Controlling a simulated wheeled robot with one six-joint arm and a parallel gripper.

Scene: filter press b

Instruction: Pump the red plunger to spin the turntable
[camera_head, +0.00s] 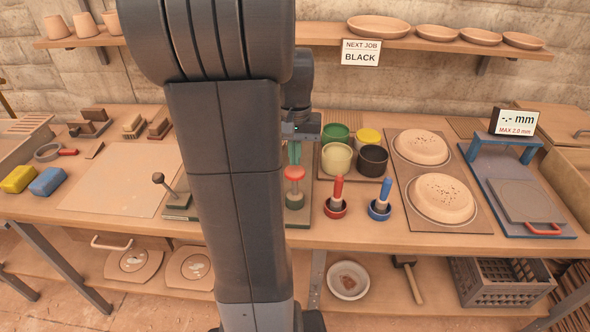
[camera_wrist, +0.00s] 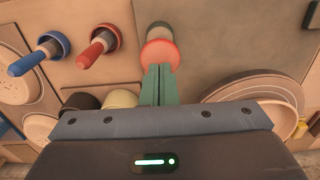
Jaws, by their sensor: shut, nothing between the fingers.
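The red plunger (camera_head: 295,173) has a round red knob on a pale stem above a dark green base, just right of my arm in the head view. Its knob also shows in the wrist view (camera_wrist: 160,52). My gripper (camera_head: 294,160) has green fingers, shut and empty, pointing down just above the knob. In the wrist view the fingertips (camera_wrist: 157,68) overlap the knob's near edge; I cannot tell whether they touch it. A wide round disc, apparently the turntable (camera_wrist: 240,92), lies right of the fingers in the wrist view. My arm hides it in the head view.
Red-handled (camera_head: 336,196) and blue-handled (camera_head: 381,200) tools stand in cups right of the plunger. Green, yellow, cream and black pots (camera_head: 373,160) stand behind them. A small lever (camera_head: 168,185) is left of my arm. A bare board (camera_head: 115,180) lies farther left.

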